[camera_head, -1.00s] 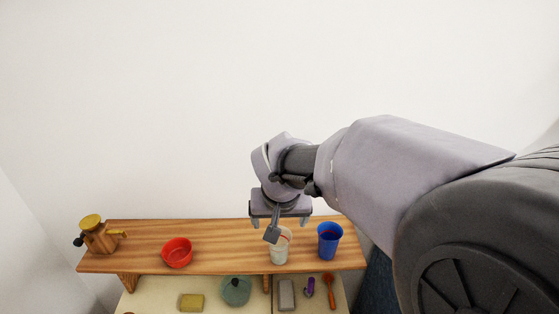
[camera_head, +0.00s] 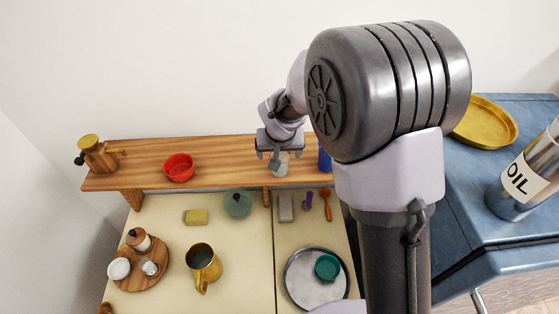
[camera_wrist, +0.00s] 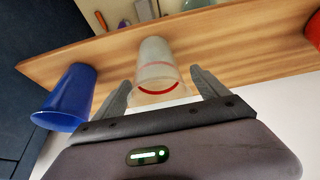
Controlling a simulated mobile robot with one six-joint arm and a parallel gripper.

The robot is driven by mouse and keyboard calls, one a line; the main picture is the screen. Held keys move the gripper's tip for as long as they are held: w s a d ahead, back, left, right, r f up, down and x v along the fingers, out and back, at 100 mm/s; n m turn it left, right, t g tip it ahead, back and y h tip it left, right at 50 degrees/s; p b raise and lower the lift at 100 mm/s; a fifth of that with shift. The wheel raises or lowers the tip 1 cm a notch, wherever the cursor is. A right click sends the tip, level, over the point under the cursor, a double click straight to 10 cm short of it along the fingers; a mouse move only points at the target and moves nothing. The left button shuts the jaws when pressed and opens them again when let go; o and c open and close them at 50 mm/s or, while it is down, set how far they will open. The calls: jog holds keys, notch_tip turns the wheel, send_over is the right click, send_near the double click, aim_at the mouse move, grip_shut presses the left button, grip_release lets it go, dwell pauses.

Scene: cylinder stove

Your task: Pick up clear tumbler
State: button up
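The clear tumbler (camera_head: 281,168) stands on the wooden shelf, partly hidden by my gripper in the head view. In the wrist view the tumbler (camera_wrist: 156,70) is translucent, with a red ring inside, and lies between the two fingers. My gripper (camera_head: 279,152) is over the tumbler. In the wrist view my gripper (camera_wrist: 160,92) has its fingers spread wide, one on each side of the tumbler, with gaps visible between them and its wall.
A blue cup (camera_wrist: 68,98) stands beside the tumbler on the wooden shelf (camera_head: 225,152); my arm partly hides it in the head view. A red bowl (camera_head: 179,167) sits farther left. The shelf between bowl and tumbler is clear. Kitchen items lie on the counter below.

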jog(key=c, duration=1.4)
jog(key=shift+r, duration=0.1)
